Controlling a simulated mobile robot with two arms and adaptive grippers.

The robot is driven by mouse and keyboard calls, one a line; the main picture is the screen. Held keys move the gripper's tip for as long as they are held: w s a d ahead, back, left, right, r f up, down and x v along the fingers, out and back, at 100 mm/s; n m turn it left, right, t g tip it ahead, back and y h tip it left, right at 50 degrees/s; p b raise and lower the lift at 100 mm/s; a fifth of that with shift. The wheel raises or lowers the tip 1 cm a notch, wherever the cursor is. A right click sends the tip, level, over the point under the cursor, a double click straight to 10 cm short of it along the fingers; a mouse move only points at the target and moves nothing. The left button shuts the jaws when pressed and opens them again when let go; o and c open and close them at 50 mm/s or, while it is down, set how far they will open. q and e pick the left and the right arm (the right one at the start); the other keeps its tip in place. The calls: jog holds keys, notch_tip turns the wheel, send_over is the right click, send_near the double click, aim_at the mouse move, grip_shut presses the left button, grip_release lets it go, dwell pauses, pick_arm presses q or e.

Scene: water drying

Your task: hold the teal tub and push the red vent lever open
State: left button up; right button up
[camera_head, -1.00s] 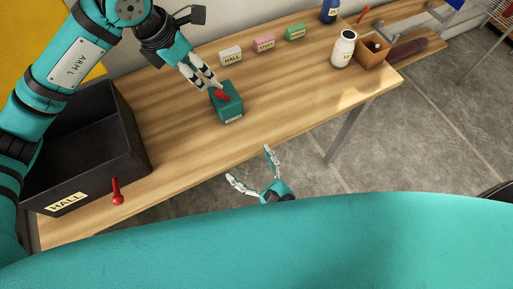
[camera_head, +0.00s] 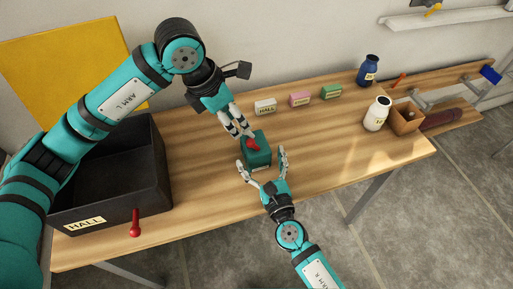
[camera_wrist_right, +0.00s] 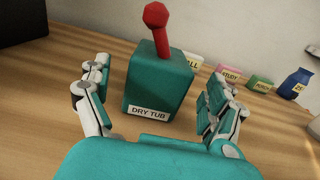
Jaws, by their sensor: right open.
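The teal tub (camera_head: 257,158), labelled "DRY TUB" in the right wrist view (camera_wrist_right: 158,85), stands upright on the table. The red vent lever (camera_head: 253,145) sticks up from its top; its knob and stem show in the right wrist view (camera_wrist_right: 159,30). My right gripper (camera_head: 263,166) is open at the tub's front, one finger towards each side. Gaps to the tub show in the right wrist view. My left gripper (camera_head: 239,130) has its fingers pointing down at the tub's back left, close to the lever. Whether they touch it, or how far they are open, is unclear.
A black bin (camera_head: 90,202) labelled "HALL" stands left, with a red pin-shaped object (camera_head: 135,224) in front. Small white (camera_head: 265,107), pink (camera_head: 300,100) and green (camera_head: 331,92) labelled blocks line the back. A white bottle (camera_head: 376,115) stands right. Table between is clear.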

aim_at(257, 149)
jog(key=shift+x, duration=2.15)
jog(key=c, duration=1.3)
pick_arm(q)
jog(key=shift+f, duration=0.1)
jog(key=shift+c, duration=1.4)
jog(key=shift+a+f, duration=0.25)
jog(key=shift+f, duration=0.1)
jog(key=shift+c, duration=1)
jog(key=a+f+h, duration=0.1)
jog(key=a+f+m+g+h, duration=0.2)
jog(key=a, duration=0.1)
jog(key=shift+s+a+f+h, duration=0.1)
jog(key=shift+s+f+h, duration=0.2)
jog(key=shift+s+f, duration=0.05)
grip_shut()
jog(key=a+f+m+t+h, duration=0.1)
jog(key=a+m+h, duration=0.1)
jog(key=a, duration=0.6)
jog(key=shift+w+a+f+m+t+h, duration=0.35)
jog(key=shift+w+t+h, duration=0.1)
jog(key=shift+h, duration=0.45)
